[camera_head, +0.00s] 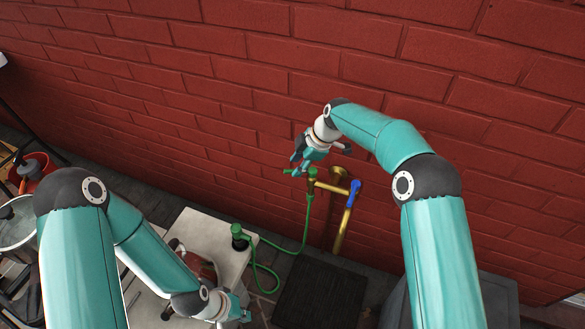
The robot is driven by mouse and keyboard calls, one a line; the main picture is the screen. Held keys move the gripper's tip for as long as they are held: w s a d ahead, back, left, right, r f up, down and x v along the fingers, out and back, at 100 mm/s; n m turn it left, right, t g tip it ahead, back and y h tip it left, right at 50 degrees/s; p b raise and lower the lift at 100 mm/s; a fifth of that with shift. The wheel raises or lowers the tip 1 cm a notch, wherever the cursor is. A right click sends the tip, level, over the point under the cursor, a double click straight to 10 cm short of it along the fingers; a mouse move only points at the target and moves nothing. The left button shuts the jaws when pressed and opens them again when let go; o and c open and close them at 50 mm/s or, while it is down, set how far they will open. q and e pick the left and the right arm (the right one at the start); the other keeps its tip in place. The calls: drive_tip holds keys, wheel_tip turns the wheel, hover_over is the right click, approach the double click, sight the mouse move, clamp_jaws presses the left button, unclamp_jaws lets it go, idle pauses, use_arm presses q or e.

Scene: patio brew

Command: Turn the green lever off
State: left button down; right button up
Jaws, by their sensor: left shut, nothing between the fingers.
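A brass tap (330,187) stands out from the brick wall. A green lever (312,172) is at its left end and a blue lever (354,189) at its right end. My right gripper (297,161) is right at the green lever, just above and to its left; whether it touches the lever is unclear. Its fingers are small and partly overlapped, so its opening is hard to read. My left gripper (243,303) is low in the picture, well below the tap, shut and empty.
A green hose (307,220) hangs from the tap and runs to a green fitting (238,232) on a pale table (205,226). A dark mat (322,292) lies below the tap. A metal pot (14,224) and a red object (37,167) stand at the left. The red brick wall (200,90) closes the back.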

drive_tip(key=shift+x, duration=1.4)
clamp_jaws()
